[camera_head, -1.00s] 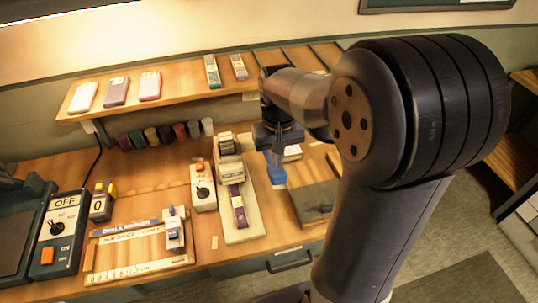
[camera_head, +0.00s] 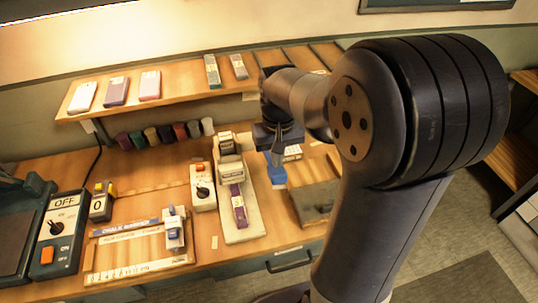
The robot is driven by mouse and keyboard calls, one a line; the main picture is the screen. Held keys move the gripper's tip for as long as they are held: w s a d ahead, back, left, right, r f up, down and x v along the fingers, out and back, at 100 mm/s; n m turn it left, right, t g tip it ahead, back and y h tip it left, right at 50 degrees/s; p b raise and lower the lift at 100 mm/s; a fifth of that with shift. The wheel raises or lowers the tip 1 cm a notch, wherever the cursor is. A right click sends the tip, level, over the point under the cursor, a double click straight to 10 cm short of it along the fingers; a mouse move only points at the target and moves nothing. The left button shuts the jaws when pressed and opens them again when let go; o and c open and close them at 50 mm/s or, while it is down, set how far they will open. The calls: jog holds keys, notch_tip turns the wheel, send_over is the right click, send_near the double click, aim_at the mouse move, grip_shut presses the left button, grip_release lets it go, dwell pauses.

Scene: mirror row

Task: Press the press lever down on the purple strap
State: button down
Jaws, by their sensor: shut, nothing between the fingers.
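The purple strap (camera_head: 239,207) lies lengthwise on the pale base plate of the press (camera_head: 242,230). Its far end runs under the press head (camera_head: 229,158). A light-coloured part at the top of the press, which may be the lever (camera_head: 227,138), looks raised. My gripper (camera_head: 278,178), with blue fingertips, points down to the right of the press. It is shut and empty, and apart from the strap. My wrist stands close beside the press head.
A control box with a dial (camera_head: 202,188) stands left of the press. A ruled jig (camera_head: 140,245) and an OFF/ON box (camera_head: 57,232) are farther left. A tray (camera_head: 312,200) lies right of my gripper. A shelf (camera_head: 190,85) with several packets runs behind.

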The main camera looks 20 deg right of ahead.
notch_tip(320, 180, down, 10)
jog(key=b, duration=0.6)
jog(key=shift+b, duration=0.4)
dwell(0.6)
jog(key=shift+r, duration=0.15)
notch_tip(320, 180, up, 15)
jog(key=p, duration=1.2)
jog(key=shift+p, duration=0.4)
notch_tip(320, 180, down, 7)
jog(key=b, duration=0.5)
jog(key=shift+r+b, duration=0.1)
jog(key=shift+b, duration=0.3)
